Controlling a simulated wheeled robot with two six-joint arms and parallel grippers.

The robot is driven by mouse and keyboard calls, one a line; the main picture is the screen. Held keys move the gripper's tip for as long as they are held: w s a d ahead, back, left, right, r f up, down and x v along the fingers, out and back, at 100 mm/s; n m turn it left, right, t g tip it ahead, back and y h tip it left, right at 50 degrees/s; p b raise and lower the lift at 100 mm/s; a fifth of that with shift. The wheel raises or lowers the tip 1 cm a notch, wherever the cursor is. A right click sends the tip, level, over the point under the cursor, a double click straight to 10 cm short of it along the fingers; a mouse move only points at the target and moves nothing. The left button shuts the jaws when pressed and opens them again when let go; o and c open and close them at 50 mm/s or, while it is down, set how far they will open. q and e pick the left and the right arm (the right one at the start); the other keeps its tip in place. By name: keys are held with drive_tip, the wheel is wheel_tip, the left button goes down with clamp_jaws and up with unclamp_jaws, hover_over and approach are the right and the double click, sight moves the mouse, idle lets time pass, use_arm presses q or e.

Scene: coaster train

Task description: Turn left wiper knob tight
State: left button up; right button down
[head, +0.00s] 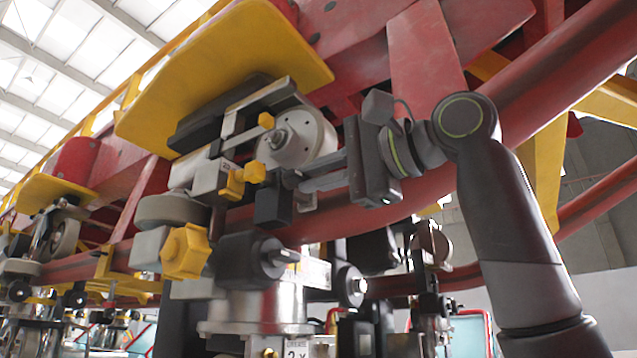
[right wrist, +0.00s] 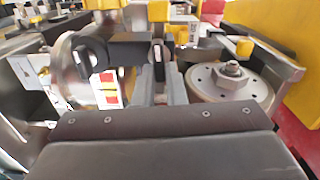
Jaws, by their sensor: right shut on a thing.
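My right gripper (head: 300,183) reaches in from the right in the head view. Its two grey fingers are shut on a black block-like part (head: 272,207) on the wiper mechanism under the train. In the right wrist view the fingers (right wrist: 158,72) close at this black part (right wrist: 130,50), which has a round pivot at its left end. A small yellow knob (head: 233,187) sits just left of the fingertips, apart from them. A larger faceted yellow knob (head: 185,251) is lower left. I cannot tell which of these is the left wiper knob. My left gripper is not in view.
A grey wheel (head: 300,138) with a central nut is close above the fingers; it also shows in the right wrist view (right wrist: 230,82). The red train rail (head: 400,215) runs behind my gripper. A silver cylinder (head: 245,310) stands below. Little free room surrounds the fingers.

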drive_tip(key=shift+f+m, duration=0.1)
drive_tip(key=shift+m, duration=0.5)
drive_tip(key=shift+b, duration=0.3)
drive_tip(key=c, duration=1.5)
unclamp_jaws()
drive_tip(key=b+v, duration=0.6)
drive_tip(key=v, duration=1.1)
drive_tip(key=shift+s+d, duration=0.1)
drive_tip(key=shift+d, duration=0.1)
